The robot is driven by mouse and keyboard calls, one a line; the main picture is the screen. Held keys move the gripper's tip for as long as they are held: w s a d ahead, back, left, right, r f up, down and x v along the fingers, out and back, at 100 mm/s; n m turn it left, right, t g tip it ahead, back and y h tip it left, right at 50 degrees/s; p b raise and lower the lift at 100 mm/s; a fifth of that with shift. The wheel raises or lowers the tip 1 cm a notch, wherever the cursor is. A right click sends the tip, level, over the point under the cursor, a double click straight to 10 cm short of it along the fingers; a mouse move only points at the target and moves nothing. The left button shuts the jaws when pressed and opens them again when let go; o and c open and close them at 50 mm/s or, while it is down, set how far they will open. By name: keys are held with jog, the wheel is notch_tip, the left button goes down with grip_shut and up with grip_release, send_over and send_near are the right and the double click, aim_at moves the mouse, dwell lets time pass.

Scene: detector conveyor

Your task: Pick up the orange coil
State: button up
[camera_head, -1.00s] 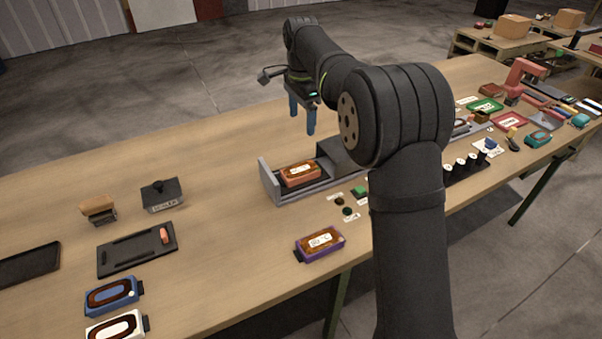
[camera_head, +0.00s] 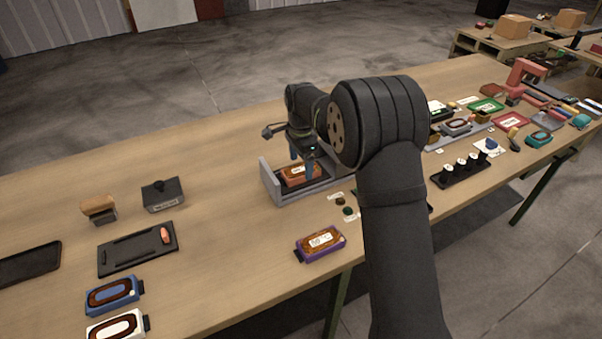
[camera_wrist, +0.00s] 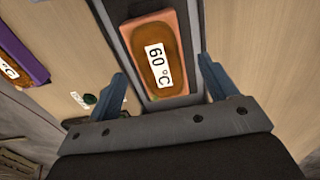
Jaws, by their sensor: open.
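The orange coil (camera_head: 299,178) lies on the grey conveyor tray (camera_head: 279,196) near the middle of the table. In the wrist view the orange coil (camera_wrist: 158,55) has a brown top and a white "60 °C" label. My gripper (camera_head: 301,168) is open and low over it, with its blue fingers near the coil's two sides. In the wrist view my gripper (camera_wrist: 165,88) has one finger to each side of the coil's lower end, apart from it. I cannot tell the exact height of the fingertips above the tray.
A purple-edged coil (camera_head: 320,243) lies in front of the tray and shows in the wrist view too. Small round buttons (camera_head: 347,211) sit between them. A black stand with white-topped pieces (camera_head: 463,172) is to the right. The table behind the tray is clear.

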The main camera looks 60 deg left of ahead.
notch_tip(320, 180, down, 2)
jog(key=shift+c, duration=0.2)
jog(key=shift+r, duration=0.1)
jog(key=c, duration=1.3)
